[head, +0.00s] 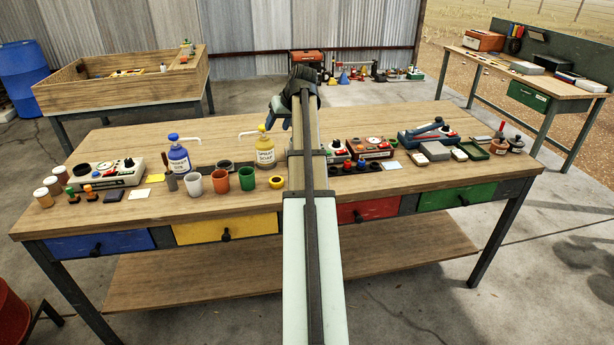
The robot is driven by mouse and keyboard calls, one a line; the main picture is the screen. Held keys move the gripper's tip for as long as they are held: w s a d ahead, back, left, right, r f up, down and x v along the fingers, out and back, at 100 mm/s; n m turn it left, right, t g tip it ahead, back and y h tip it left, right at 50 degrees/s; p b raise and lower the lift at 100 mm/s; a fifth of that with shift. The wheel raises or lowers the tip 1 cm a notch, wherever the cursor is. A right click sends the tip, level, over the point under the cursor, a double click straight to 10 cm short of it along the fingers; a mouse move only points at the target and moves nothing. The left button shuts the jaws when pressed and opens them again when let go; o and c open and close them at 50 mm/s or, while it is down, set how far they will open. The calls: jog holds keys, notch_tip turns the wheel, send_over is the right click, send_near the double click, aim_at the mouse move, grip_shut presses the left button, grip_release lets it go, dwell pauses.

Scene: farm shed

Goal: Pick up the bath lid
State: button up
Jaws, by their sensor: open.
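My arm reaches up the middle of the head view over the wooden bench (240,203). My gripper (280,113) is above the bench's far middle, open, with its fingertips small and partly hidden by my own arm. I cannot tell for certain which thing is the bath lid. Candidates on the right half of the bench are a grey block-like box (433,151) and a green shallow tray (474,151). Both stand to the right of my gripper and apart from it. My arm hides part of the bench's middle.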

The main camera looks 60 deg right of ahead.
jog(key=s+d+f+n+g, duration=0.1)
jog(key=s+d+f, duration=0.15)
jog(key=s, duration=0.35)
jog(key=s+d+f+n+g, duration=0.1)
jog(key=s+d+f+g, duration=0.15)
jog(key=s, duration=0.25)
jog(key=shift+t+h, duration=0.4)
jog(key=shift+t, duration=0.15)
jog(key=x, duration=0.8)
jog(key=shift+f, duration=0.35)
jog(key=shift+s+x, duration=0.2)
jog(key=shift+x, duration=2.45)
jog(key=shift+c, duration=0.3)
grip_shut()
